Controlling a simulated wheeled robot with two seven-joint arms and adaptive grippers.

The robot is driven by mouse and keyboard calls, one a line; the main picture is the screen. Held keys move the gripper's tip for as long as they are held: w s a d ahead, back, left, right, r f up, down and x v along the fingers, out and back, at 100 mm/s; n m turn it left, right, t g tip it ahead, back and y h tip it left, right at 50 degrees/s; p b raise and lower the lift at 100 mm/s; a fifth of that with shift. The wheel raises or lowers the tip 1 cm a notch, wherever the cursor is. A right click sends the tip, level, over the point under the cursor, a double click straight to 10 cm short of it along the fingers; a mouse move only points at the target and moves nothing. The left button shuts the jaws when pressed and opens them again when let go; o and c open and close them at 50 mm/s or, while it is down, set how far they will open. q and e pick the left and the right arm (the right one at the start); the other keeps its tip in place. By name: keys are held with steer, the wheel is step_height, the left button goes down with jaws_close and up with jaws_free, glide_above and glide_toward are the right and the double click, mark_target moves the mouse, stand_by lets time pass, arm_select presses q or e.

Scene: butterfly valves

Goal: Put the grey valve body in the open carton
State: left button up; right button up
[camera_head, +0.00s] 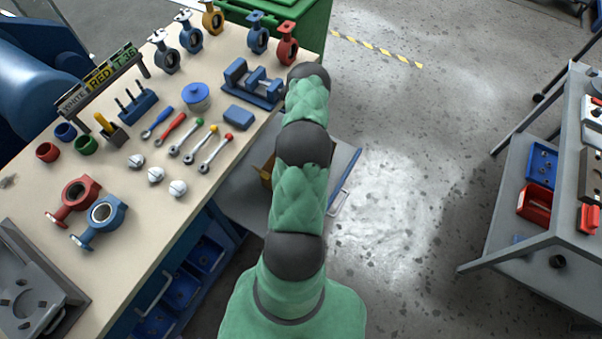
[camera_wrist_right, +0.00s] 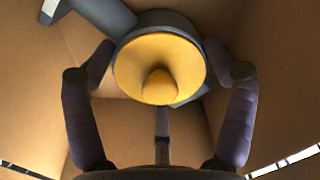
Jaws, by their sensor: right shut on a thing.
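In the right wrist view my right gripper (camera_wrist_right: 160,85) is shut on the grey valve body (camera_wrist_right: 177,19), a grey ring with a yellow-orange inside and a grey neck reaching to the upper left. Brown cardboard walls of the open carton (camera_wrist_right: 130,130) surround the fingers and the valve body. I cannot tell whether the valve body touches the carton's bottom. In the head view the carton (camera_head: 267,172) stands beside the bench, mostly hidden behind my right arm. The right gripper and held valve body are hidden there. My left gripper is not in view.
The bench (camera_head: 215,185) carries several other valves, including a red one (camera_head: 80,193) and a blue one (camera_head: 103,213), plus wrenches, cups and a blue vise (camera_head: 250,85). A grey cart (camera_head: 560,205) stands at the right. The floor between is clear.

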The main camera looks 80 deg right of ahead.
steer(key=shift+f, duration=0.15)
steer(key=o, duration=1.5)
steer(key=shift+r, duration=0.5)
step_height(320, 180, up, 11)
steer(key=p, duration=0.4)
steer(key=shift+r+p, duration=0.2)
steer(key=shift+p, duration=0.1)
